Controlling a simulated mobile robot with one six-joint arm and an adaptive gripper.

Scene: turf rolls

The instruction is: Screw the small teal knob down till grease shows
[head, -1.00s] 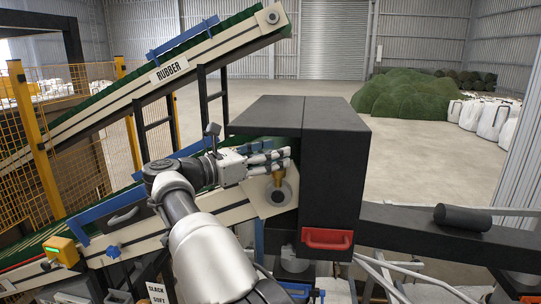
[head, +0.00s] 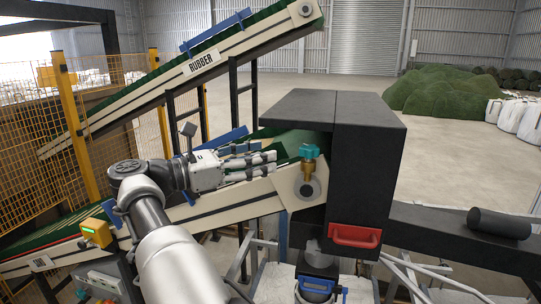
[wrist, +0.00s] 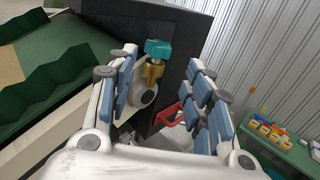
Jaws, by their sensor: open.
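The small teal knob (head: 309,151) sits on top of an upright brass grease cup (head: 309,171) on the conveyor's cream end plate, beside the black housing. The knob also shows in the wrist view (wrist: 158,49), above the brass cup (wrist: 154,71). My gripper (head: 274,162) is open and empty, left of the knob and pointing at it, with a gap between fingertips and knob. In the wrist view my gripper (wrist: 163,62) has its fingers spread, with the knob between them but farther off. I cannot make out any grease at the cup.
The black housing (head: 365,170) with a red handle (head: 354,236) stands close right of the knob. The green conveyor belt runs behind my fingers. A yellow box with a green light (head: 96,232) is at the lower left. Open floor lies beyond.

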